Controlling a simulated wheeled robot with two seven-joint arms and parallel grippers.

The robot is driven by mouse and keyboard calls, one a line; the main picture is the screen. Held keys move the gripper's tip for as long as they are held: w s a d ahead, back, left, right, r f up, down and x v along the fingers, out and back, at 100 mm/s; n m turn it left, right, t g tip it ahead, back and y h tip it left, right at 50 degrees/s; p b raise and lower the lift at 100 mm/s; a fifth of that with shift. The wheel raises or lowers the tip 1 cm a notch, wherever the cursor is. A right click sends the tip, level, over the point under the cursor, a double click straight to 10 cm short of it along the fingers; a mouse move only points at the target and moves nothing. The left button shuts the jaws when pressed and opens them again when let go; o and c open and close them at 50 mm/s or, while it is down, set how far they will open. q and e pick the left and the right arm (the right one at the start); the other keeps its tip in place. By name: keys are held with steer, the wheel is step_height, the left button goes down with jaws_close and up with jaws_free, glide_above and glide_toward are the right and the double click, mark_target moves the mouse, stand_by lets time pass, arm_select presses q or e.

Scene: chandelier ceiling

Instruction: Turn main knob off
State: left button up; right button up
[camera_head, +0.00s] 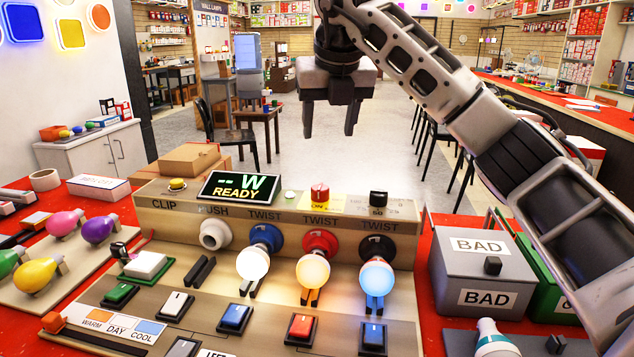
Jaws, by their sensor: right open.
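No "main" label is legible on either. My right gripper (330,122) hangs above and behind the panel, over the red knob in the picture. Its two fingers point down, apart, with nothing between them. It touches neither knob. My left gripper is out of view.
Three lit bulbs sit in the blue, red and black sockets (376,248); the white socket (215,234) is empty. A display (238,187) reads "READY". A grey "BAD" box (480,270) stands right, below my right arm. Coloured bulbs (65,222) lie left.

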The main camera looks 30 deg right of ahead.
mark_target(320, 186)
steer(key=x, duration=1.4)
steer(key=shift+w+a+f, duration=0.1)
steer(key=shift+w+f, duration=0.1)
steer(key=shift+f, duration=0.1)
steer(key=c, duration=1)
